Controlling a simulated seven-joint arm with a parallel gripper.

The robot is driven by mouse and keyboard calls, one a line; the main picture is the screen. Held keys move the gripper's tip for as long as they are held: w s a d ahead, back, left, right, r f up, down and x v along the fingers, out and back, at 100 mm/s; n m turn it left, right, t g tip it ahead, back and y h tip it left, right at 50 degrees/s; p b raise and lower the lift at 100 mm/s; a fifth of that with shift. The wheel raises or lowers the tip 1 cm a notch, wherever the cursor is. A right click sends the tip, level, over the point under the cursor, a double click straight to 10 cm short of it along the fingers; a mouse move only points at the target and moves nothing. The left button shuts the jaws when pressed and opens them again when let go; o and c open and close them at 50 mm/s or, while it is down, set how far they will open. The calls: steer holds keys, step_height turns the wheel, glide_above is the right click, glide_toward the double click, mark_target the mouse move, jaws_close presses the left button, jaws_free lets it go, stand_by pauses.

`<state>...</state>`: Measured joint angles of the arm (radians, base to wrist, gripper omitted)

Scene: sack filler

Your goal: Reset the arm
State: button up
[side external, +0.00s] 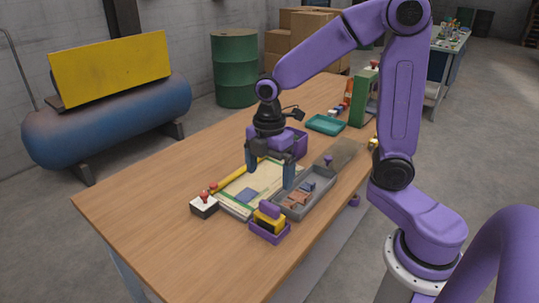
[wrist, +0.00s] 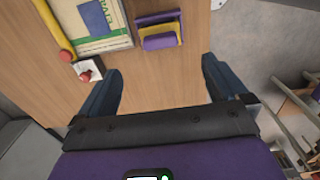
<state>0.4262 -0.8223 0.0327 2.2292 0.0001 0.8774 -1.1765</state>
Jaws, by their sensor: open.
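My gripper (side external: 270,174) hangs above the wooden table in the side view, fingers pointing down and spread apart, with nothing between them. In the wrist view my gripper (wrist: 162,76) has bare tabletop between its fingers. A flat cream sack or sheet (side external: 233,202) with green stripes and a blue patch lies on the table below it; part shows in the wrist view (wrist: 118,35). A grey tray (side external: 318,203) holding small reddish and blue items is to the right. My arm is bent, its forearm reaching left over the table.
A white box with a red button (side external: 204,208) and a purple holder with a yellow item (side external: 268,232) stand near the front. A yellow rod (side external: 230,178) lies beside the sack. A purple bin (side external: 299,146), teal tray (side external: 325,125) and green post (side external: 364,98) stand farther back. The table's left side is clear.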

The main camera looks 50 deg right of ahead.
steer(key=s+r+m, duration=0.1)
steer(key=s+m, duration=0.4)
steer(key=s, duration=1.5)
steer(key=shift+a, duration=0.4)
steer(key=shift+w, duration=0.1)
stand_by(0.8)
